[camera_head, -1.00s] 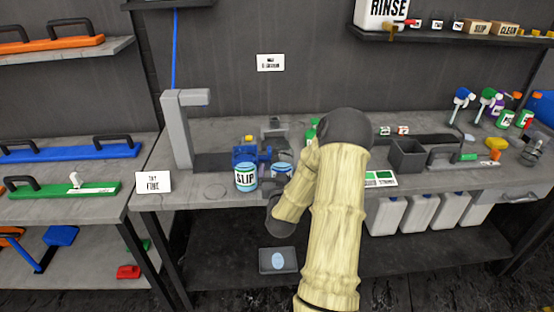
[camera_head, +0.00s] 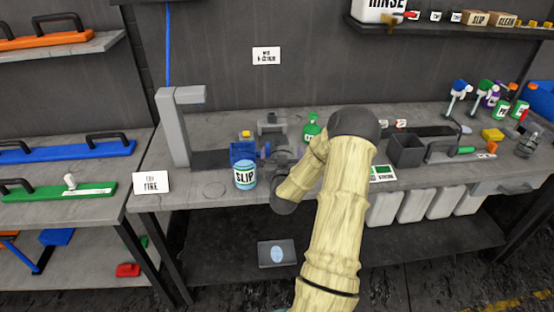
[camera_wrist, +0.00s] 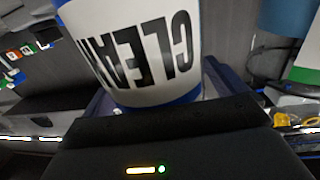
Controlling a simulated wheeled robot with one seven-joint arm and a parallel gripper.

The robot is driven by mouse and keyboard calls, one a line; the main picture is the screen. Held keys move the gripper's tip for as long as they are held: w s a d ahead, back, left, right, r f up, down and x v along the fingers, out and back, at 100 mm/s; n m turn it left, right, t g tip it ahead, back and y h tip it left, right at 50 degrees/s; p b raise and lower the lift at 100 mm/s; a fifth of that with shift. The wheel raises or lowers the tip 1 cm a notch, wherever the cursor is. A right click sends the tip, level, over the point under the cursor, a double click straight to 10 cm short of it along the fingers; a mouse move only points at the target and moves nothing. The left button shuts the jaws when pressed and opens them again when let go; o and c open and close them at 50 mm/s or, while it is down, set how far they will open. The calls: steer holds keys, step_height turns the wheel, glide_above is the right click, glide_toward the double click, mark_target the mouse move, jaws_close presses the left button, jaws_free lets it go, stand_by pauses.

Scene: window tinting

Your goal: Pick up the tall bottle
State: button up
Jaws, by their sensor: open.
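A white container with a blue rim and a "CLEAN" label (camera_wrist: 145,50) fills the upper middle of the wrist view, its lettering upside down. It is very close in front of my gripper (camera_wrist: 160,125), which is open; contact cannot be told. In the head view my gripper (camera_head: 284,158) is over the bench just right of the blue SLIP tub (camera_head: 245,175), partly hidden by my arm. A green bottle (camera_head: 312,127) stands behind and to the right of my gripper. I cannot tell for sure which container is the tall bottle.
A grey post (camera_head: 176,130) stands on the bench (camera_head: 215,190) at left, by a small white sign (camera_head: 151,183). A dark open box (camera_head: 407,150) is right of my arm. Several spray bottles (camera_head: 458,95) stand at the far right. A shelf (camera_head: 450,32) hangs above.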

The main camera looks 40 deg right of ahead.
steer(key=shift+w, duration=0.15)
steer(key=shift+s, duration=0.35)
steer(key=shift+w+a, duration=0.1)
steer(key=shift+a, duration=0.15)
steer(key=shift+c, duration=0.5)
steer(key=c, duration=1)
steer(key=shift+d, duration=0.1)
steer(key=shift+c, duration=0.4)
